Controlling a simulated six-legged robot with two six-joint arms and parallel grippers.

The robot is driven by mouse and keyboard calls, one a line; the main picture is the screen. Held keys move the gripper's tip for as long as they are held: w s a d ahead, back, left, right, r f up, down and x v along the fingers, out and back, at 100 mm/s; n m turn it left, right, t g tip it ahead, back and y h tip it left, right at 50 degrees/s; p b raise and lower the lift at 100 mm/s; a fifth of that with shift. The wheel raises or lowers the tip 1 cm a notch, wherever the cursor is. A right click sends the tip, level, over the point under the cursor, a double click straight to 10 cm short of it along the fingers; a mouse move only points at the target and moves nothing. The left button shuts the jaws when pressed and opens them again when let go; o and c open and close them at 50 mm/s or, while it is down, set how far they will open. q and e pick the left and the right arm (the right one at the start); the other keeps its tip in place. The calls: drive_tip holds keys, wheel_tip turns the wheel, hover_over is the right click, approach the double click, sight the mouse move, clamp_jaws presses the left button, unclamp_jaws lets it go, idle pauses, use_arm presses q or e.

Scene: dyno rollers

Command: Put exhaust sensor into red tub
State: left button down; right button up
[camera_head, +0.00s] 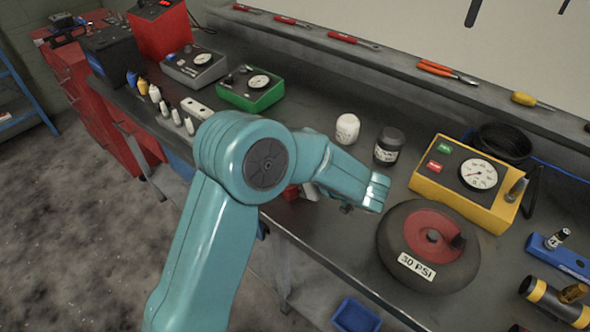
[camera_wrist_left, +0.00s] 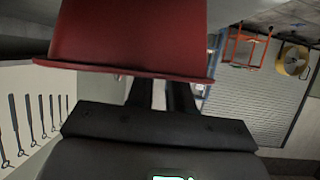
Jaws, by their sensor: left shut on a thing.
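My left gripper (camera_wrist_left: 160,95) is at the red tub (camera_wrist_left: 130,38), which fills the upper part of the left wrist view. Both fingers pass behind the tub's near rim, which hides their tips. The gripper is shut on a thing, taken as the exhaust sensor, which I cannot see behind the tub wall. In the head view my teal left arm covers most of this spot. Only a small red patch (camera_head: 291,192), probably the tub, shows under the forearm near the bench edge. My right gripper is not in view.
A round 30 PSI wheel (camera_head: 395,245) and a yellow gauge box (camera_head: 450,185) stand right of my arm. A white jar (camera_head: 347,129) and a dark jar (camera_head: 388,146) stand behind. A blue tub (camera_head: 357,316) is at the front. Several bottles line the left edge.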

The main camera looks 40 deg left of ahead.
use_arm(q)
drive_tip(key=c, duration=1.3)
unclamp_jaws()
drive_tip(key=shift+w+f, duration=0.1)
drive_tip(key=shift+a, duration=0.1)
drive_tip(key=shift+r, duration=0.25)
drive_tip(key=b+v, duration=0.1)
drive_tip(key=v, duration=1.1)
